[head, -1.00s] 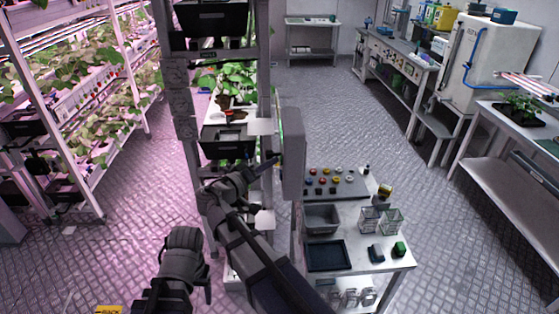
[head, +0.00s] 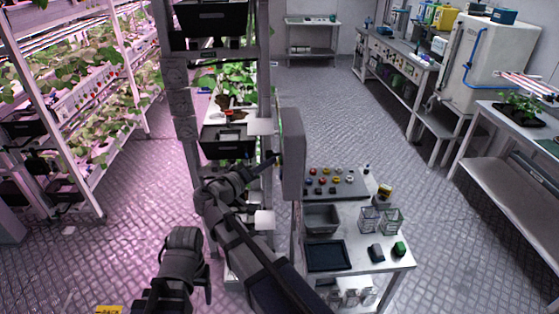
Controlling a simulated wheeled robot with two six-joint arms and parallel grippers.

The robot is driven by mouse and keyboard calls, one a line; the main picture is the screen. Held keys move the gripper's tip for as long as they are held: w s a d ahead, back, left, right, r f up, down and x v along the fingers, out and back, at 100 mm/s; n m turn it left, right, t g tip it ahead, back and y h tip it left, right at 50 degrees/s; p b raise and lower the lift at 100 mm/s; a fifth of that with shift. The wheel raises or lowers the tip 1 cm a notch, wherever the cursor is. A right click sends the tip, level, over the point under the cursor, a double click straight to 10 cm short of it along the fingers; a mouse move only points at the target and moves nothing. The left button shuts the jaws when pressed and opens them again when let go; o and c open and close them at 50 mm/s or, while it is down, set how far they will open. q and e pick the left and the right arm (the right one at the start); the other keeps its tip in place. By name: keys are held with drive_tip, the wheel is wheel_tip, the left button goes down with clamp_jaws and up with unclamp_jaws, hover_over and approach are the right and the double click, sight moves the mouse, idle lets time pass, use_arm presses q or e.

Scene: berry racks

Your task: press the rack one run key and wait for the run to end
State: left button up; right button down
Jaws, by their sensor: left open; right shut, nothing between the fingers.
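The rack (head: 185,130) stands in front of me, with dark trays and green plants on its shelves. A grey upright box (head: 293,150) is fixed at the rack's right side. Its face with any key is turned away, so I see no key or run light. My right gripper (head: 273,161) is shut and empty, with its tip close to the left side of the box. I cannot tell if it touches. My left gripper (head: 206,287) is low at the lower left, apart from the rack, and open.
A small table (head: 385,255) right of the rack holds a grey bin (head: 321,219), a dark tray (head: 326,256), wire baskets and a panel of coloured knobs (head: 335,183). Tiered plant racks (head: 130,80) stand at the left. The floor between the benches is clear.

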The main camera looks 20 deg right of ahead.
drive_tip(key=shift+a, duration=0.35)
drive_tip(key=shift+w, duration=0.1)
